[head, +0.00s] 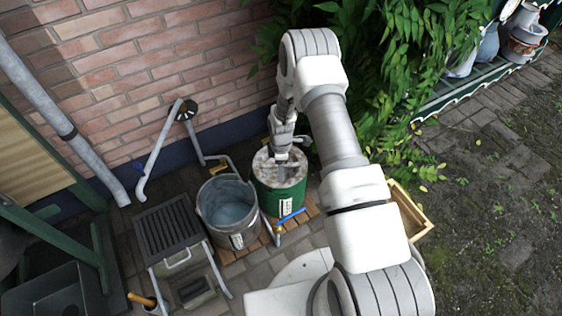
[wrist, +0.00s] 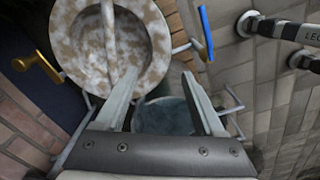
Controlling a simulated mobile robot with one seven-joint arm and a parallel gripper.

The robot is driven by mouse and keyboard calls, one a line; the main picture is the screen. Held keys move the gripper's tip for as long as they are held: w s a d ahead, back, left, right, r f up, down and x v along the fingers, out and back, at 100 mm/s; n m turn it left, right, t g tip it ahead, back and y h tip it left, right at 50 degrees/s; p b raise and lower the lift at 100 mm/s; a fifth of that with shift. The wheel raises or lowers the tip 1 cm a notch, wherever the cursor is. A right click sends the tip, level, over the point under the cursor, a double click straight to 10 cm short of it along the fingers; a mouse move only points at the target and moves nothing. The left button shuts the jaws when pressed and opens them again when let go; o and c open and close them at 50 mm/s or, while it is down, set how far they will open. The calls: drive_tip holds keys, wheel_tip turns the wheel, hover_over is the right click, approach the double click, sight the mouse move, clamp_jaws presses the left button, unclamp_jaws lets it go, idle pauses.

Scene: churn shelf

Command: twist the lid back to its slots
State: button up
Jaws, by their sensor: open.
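The green churn (head: 270,199) stands on wooden slats by the brick wall. Its round, mottled white-brown lid (head: 263,166) lies on top and also shows in the wrist view (wrist: 78,45). A pale bar (wrist: 109,25) crosses the lid. My gripper (head: 283,170) points down at the lid in the head view and hides part of it. In the wrist view my gripper (wrist: 166,80) has its two fingers spread apart with nothing held between them. I cannot make out the slots, or whether the fingers touch the lid.
A grey metal bucket (head: 229,211) holding water stands close to the churn's left. A blue-handled tap (head: 289,217) sticks out at the churn's front. A brass-coloured handle (wrist: 38,62) is beside the lid. A dark slatted grate (head: 174,233) is further left; leaves (head: 400,110) crowd the right.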

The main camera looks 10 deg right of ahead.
wheel_tip(320, 180, down, 8)
drive_tip(key=shift+f+b, duration=0.1)
drive_tip(key=shift+b, duration=1.1)
clamp_jaws()
idle(0.5)
